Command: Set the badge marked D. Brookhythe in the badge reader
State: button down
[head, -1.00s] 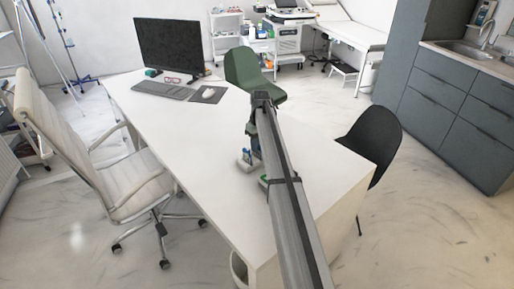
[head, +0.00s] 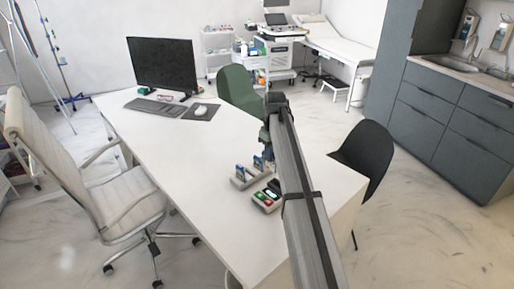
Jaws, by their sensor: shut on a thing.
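My gripper (head: 268,157) is above the desk, low over the badge stand, and partly hidden behind my own arm. It is shut on what looks like a badge, mostly hidden; no name can be read. The pale badge stand (head: 246,182) has a small blue-and-white badge (head: 240,170) upright at its left. Another blue badge (head: 258,162) shows at the gripper; I cannot tell whether it touches the stand. A grey device with green and red marks, probably the badge reader (head: 264,203), lies just in front of the stand, its right side close to my arm.
The white desk (head: 185,165) is clear left of the stand. A monitor (head: 163,64), keyboard (head: 157,107) and mouse on a pad (head: 203,113) are at its far end. A green chair (head: 238,88), a black chair (head: 364,152) and a cream office chair (head: 75,165) stand around it.

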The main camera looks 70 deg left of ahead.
jog(key=w+d+f, duration=0.2)
jog(key=d+f, duration=0.2)
jog(key=shift+f, duration=0.15)
dwell(0.6)
jog(key=shift+f, duration=2.15)
dwell(2.8)
jog(key=c, duration=0.9)
grip_release()
jog(key=shift+o, duration=0.4)
jog(key=shift+o, duration=0.7)
jog(key=shift+r, duration=0.15)
